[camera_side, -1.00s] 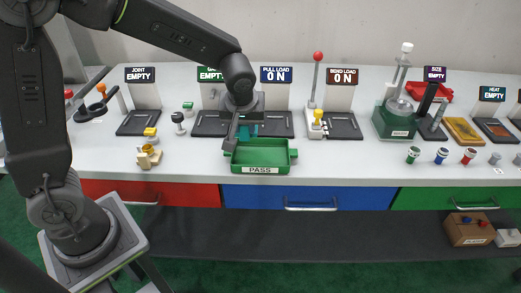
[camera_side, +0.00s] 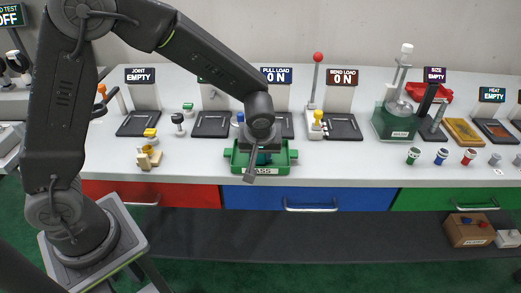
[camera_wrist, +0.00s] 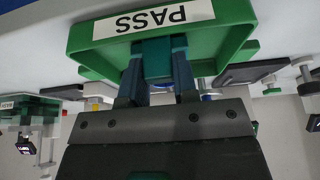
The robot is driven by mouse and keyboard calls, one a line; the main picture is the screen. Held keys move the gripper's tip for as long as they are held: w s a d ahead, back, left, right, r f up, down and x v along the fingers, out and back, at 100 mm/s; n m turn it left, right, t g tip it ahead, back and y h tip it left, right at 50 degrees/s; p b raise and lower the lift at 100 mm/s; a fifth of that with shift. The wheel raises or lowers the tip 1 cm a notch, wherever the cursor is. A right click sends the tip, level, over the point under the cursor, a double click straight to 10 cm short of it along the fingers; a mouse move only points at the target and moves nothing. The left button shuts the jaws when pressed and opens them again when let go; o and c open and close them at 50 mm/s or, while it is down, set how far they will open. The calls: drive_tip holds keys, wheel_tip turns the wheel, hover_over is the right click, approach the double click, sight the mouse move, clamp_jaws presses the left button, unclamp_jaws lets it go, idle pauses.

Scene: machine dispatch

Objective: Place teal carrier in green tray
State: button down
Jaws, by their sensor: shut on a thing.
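My gripper (camera_side: 262,158) is over the green tray (camera_side: 291,155), which has a PASS label on its front and stands near the bench's front edge. In the wrist view my gripper (camera_wrist: 157,75) is shut on the teal carrier (camera_wrist: 157,58), a small block between its two fingers. The carrier is within the outline of the green tray (camera_wrist: 83,40) there. In the side view my gripper mostly hides the carrier. Whether the carrier touches the tray floor cannot be told.
Behind the tray are the pull load (camera_side: 276,75) and bend load (camera_side: 343,77) signs, both reading ON, with dark pads below. A red-knobbed lever (camera_side: 317,58) stands between them. A beige and yellow piece (camera_side: 148,158) sits left of the tray.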

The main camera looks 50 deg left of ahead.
drive_tip(key=c, duration=0.9)
unclamp_jaws()
drive_tip(key=shift+f, duration=0.1)
drive_tip(key=v, duration=1.2)
drive_tip(key=s+a+r+m+h, duration=0.1)
drive_tip(key=s+a+r+m, duration=0.1)
drive_tip(key=s, duration=0.4)
drive_tip(key=s+a+r+m+t+h, duration=0.1)
drive_tip(key=s+a+r+m, duration=0.1)
drive_tip(key=s+m, duration=0.2)
drive_tip(key=s+a+r+m+t+h, duration=0.1)
drive_tip(key=s+a+r+m, duration=0.1)
drive_tip(key=s, duration=0.6)
drive_tip(key=shift+s+m, duration=0.1)
drive_tip(key=shift+m, duration=0.4)
